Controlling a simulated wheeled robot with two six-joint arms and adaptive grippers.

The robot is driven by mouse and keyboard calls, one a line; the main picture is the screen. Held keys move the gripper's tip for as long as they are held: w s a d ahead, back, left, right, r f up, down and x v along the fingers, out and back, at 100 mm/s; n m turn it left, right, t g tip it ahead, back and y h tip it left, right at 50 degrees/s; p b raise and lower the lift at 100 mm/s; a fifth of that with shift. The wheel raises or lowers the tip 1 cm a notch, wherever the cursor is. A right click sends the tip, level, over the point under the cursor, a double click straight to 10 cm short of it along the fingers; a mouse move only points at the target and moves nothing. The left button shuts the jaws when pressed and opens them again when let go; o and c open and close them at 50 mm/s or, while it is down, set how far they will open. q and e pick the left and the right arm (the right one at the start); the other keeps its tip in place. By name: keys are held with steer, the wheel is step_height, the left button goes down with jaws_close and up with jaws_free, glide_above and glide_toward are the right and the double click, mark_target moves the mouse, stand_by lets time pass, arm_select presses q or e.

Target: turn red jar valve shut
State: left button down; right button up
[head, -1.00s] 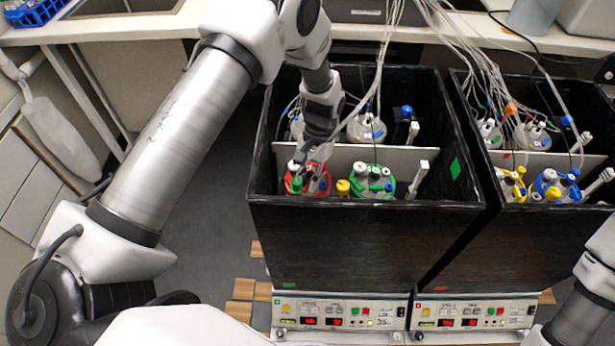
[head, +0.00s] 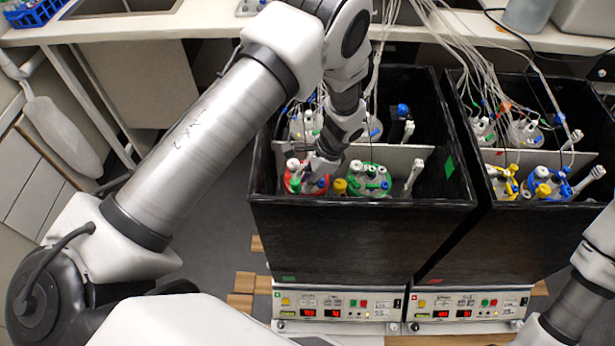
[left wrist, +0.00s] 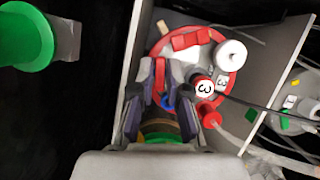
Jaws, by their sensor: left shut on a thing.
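The red jar (head: 293,186) stands in the front left corner of the left black box, its red ring lid also showing in the left wrist view (left wrist: 229,68). My left gripper (head: 318,166) reaches down over this jar. In the left wrist view my left gripper (left wrist: 161,88) has its fingers close together around a small red part on the jar's left side, which looks like the valve. The fingers hide most of it, and its turn angle cannot be told. A white cap (left wrist: 232,53) and a black-marked round cap (left wrist: 204,88) sit beside the fingers. My right gripper is out of view.
A green jar (head: 369,181) stands just right of the red jar. A grey divider (head: 400,158) runs behind both, with more jars and tubing beyond. The box's black front wall (head: 360,240) is close. A second box (head: 535,225) holds yellow and blue jars.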

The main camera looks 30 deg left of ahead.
arm_select(q)
steer(key=shift+m+t+y, duration=0.3)
steer(key=shift+m+t, duration=0.1)
steer(key=shift+m, duration=0.8)
steer(key=c, duration=1.2)
jaws_free()
steer(key=v, duration=1.2)
steer(key=shift+s+d, duration=0.1)
